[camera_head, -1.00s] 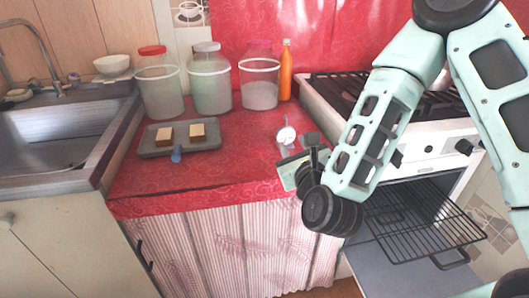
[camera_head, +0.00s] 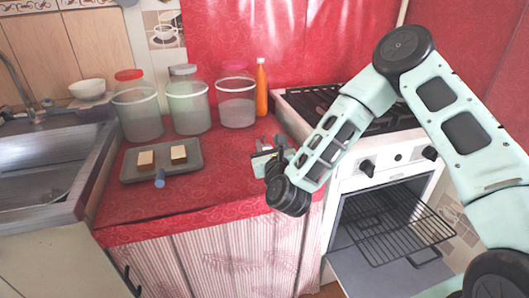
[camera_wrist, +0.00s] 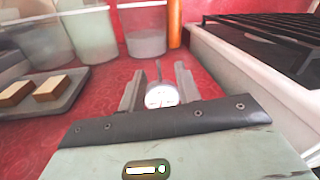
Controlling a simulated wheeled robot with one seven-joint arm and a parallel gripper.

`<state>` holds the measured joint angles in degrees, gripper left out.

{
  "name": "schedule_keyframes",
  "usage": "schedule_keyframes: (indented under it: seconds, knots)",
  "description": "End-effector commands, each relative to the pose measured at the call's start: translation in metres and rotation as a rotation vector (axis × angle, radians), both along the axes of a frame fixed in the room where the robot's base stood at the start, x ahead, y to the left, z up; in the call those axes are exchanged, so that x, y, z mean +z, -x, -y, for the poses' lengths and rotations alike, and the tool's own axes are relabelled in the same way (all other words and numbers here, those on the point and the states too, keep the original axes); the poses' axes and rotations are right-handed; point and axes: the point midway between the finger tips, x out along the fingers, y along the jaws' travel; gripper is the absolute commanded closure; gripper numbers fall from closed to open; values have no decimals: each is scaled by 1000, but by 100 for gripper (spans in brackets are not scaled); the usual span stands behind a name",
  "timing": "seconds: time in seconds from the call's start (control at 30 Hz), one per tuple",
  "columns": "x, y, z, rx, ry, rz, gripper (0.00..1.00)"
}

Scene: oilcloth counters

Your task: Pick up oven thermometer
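The oven thermometer (camera_wrist: 162,96) has a round white dial, with a thin grey part rising behind it. In the wrist view it is between the two fingers of my gripper (camera_wrist: 159,70), with a gap on each side. My gripper is open, low over the red counter. In the head view my gripper (camera_head: 272,145) is near the counter's right side, and I cannot make out the thermometer behind it.
A grey tray (camera_head: 132,174) with two sandwich-like blocks lies to the left. Several lidded jars and an orange bottle (camera_head: 262,90) stand behind. The stove (camera_head: 340,165), its oven door open, is close on the right; the sink is far left.

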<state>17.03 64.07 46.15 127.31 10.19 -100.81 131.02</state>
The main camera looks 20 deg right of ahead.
Motion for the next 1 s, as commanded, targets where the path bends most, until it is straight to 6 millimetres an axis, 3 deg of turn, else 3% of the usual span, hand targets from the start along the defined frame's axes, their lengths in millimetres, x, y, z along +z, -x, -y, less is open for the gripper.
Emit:
schedule_keyframes:
  seconds: [0.27, 0.6, 0.87, 1.0]
  knots:
    - [1, -21, 1, 0, 0, 1, 67]
    - [0, -65, 3, 0, 1, 0, 67]
    - [-1, -68, 4, 2, 0, -1, 67]
    - [-1, -68, 3, 2, 0, -1, 100]
